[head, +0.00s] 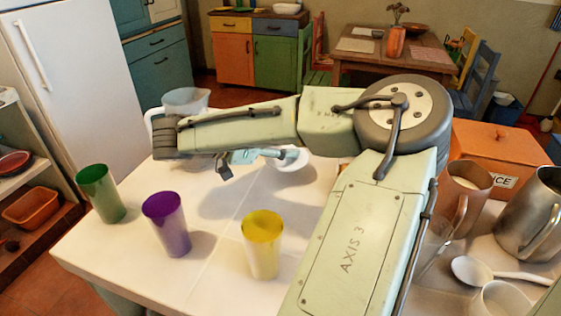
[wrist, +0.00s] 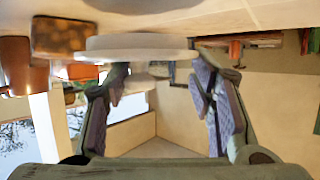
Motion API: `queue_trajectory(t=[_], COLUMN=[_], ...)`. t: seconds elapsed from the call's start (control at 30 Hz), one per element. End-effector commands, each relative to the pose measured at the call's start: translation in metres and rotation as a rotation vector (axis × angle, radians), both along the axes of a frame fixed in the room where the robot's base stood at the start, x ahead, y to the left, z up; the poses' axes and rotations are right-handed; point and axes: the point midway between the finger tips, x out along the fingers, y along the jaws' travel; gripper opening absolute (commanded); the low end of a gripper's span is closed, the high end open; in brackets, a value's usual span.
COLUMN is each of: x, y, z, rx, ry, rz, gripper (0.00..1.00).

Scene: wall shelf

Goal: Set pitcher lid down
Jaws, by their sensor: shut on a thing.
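The pitcher lid (head: 291,165) is a white round piece at the tip of my gripper (head: 284,154), over the middle of the white table, partly hidden by the fingers. In the wrist view, the lid (wrist: 135,43) is a pale disc at the fingertips of my gripper (wrist: 160,76), with the table surface at the top of the picture. My gripper is shut on the lid; the exact contact is hard to see. I cannot tell whether the lid touches the table. A clear pitcher (head: 186,100) stands at the table's far left, partly behind my arm.
Green (head: 100,194), purple (head: 166,224) and yellow (head: 262,246) cups stand along the near side of the table (head: 215,275). At right are a brown mug (head: 463,190), a metal jug (head: 530,215), a spoon (head: 475,270) and an orange box (head: 490,145). Bare tabletop lies between the cups and lid.

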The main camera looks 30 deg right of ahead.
Motion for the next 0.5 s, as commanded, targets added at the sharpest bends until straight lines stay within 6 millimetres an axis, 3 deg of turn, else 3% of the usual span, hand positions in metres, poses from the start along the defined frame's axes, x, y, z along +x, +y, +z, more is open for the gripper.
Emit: queue_trajectory(t=[0.1,0.2,0.5], x=[0.000,0.000,0.000], y=[0.001,0.001,0.001], z=[-0.025,-0.038,-0.039], rx=[0.003,0.002,0.001], ry=[0.004,0.002,0.001], rz=[0.003,0.003,0.003], gripper=[0.25,0.25,0.25])
